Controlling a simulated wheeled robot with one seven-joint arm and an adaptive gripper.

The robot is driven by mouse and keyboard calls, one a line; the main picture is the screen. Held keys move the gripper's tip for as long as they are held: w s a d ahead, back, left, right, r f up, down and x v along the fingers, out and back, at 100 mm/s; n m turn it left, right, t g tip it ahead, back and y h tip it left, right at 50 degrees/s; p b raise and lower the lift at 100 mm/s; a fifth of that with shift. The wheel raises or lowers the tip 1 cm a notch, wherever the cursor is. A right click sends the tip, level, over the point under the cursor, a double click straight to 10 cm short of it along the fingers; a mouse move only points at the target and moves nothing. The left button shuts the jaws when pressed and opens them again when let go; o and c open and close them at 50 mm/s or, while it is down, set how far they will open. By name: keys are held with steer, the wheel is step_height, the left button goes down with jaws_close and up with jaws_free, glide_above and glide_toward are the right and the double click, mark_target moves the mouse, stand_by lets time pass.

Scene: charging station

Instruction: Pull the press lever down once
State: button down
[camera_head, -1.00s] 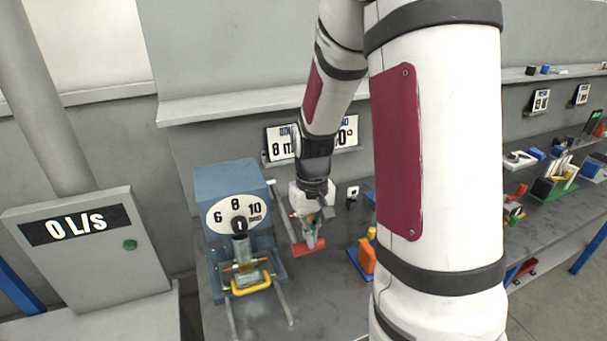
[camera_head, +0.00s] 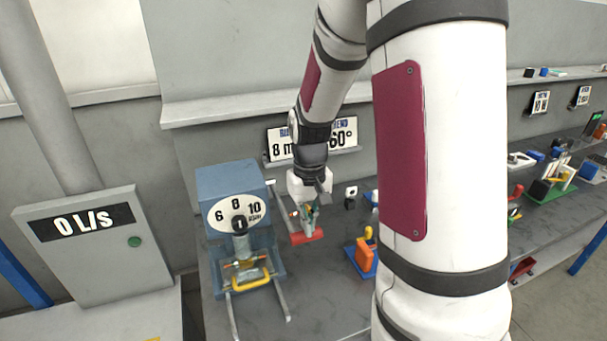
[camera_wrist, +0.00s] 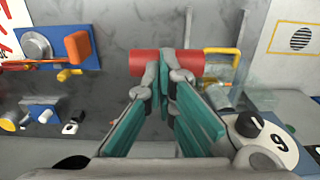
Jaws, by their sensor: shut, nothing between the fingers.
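The blue press (camera_head: 228,185) stands on the bench in the head view, with a dial reading 6, 8, 10. Its lever ends in a red cylindrical handle (camera_head: 310,238) at the press's right side. My gripper (camera_head: 309,226) is at that handle, shut and holding nothing. In the wrist view the shut fingertips (camera_wrist: 167,68) overlap the middle of the red handle (camera_wrist: 143,62), which shows on both sides of them. I cannot tell whether they touch it. The fingers hide the handle's middle.
A yellow U-shaped handle (camera_head: 252,282) is on the press front. An orange block on a blue base (camera_head: 365,256) stands to the right on the bench. A grey cabinet (camera_head: 100,260) marked 0 L/s stands at the left. My arm hides part of the bench.

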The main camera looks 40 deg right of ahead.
steer(key=shift+r+p, duration=0.7)
steer(key=shift+r, duration=1.1)
steer(key=shift+w+r+p, duration=0.2)
steer(key=shift+r+p, duration=0.15)
steer(key=shift+r, duration=1)
steer(key=w+d+r+p, duration=0.1)
steer(key=w+r, duration=0.2)
steer(key=r, duration=1)
steer(key=shift+p, duration=0.3)
steer(key=s+a+r+n+t+b, duration=0.1)
steer(key=s+a+r+t+b, duration=0.25)
steer(key=a, duration=0.55)
steer(key=s+a+f+n+t+b, duration=0.1)
steer(key=s+a+f, duration=0.1)
steer(key=s, duration=0.4)
steer(key=s+a+f+n+t+b, duration=0.1)
steer(key=s+a+f, duration=0.1)
steer(key=s+a, duration=0.3)
steer(key=shift+s+f, duration=0.2)
steer(key=shift+s, duration=0.35)
